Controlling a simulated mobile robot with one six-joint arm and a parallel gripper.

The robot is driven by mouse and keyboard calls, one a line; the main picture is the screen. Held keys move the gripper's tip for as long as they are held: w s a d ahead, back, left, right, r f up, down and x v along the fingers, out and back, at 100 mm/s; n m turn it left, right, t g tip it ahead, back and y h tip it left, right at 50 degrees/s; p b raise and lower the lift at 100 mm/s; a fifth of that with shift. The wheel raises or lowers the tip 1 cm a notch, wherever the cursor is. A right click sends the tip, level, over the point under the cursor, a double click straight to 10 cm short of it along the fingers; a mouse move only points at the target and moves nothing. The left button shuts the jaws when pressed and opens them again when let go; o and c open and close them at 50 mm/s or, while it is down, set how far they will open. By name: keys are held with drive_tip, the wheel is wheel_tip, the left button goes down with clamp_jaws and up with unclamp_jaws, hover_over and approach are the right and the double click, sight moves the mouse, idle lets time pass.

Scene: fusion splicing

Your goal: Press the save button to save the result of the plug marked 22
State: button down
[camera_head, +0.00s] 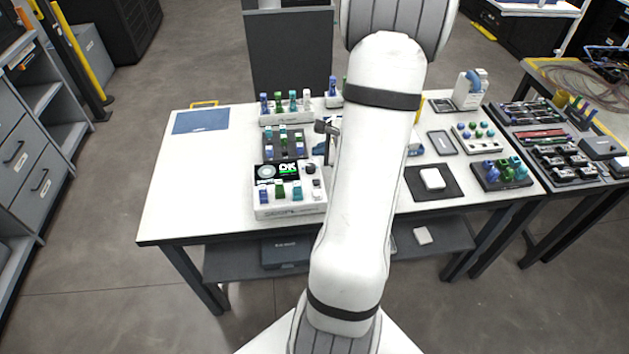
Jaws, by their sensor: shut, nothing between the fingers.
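A white test device (290,211) stands at the front of the white table, left of my arm. Its lit screen (278,172) shows "OK" and a green line beside a round grey picture. A dark round knob or button (310,169) is right of the screen. Blue, green and teal plugs (281,189) stand in a row along its front. The markings are too small to read, so I cannot tell which plug is 22 or which part is the save button. My gripper is not visible; my arm's large white link covers the middle of the view.
Behind the device are a dark tray of plugs (284,145) and a white rack (287,117). A dark grey fixture (326,128) stands beside my arm. A blue mat (201,121) lies at the far left. To the right are a black mat (416,193) and plug holders (478,141).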

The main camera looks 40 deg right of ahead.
sight(319, 183)
drive_tip(key=shift+f, duration=0.1)
wheel_tip(319, 183, down, 8)
drive_tip(key=b, duration=0.5)
drive_tip(key=shift+b, duration=0.35)
drive_tip(key=shift+f+b, duration=0.35)
drive_tip(key=shift+b, duration=0.15)
drive_tip(key=shift+f, duration=0.15)
idle(1.1)
drive_tip(key=shift+s+f+b, duration=0.1)
drive_tip(key=shift+f+b, duration=0.15)
drive_tip(key=shift+b, duration=0.45)
drive_tip(key=shift+f+b, duration=0.4)
drive_tip(key=shift+b, duration=0.2)
idle(0.4)
drive_tip(key=shift+r, duration=0.15)
drive_tip(key=shift+r+p, duration=0.5)
drive_tip(key=shift+r, duration=0.25)
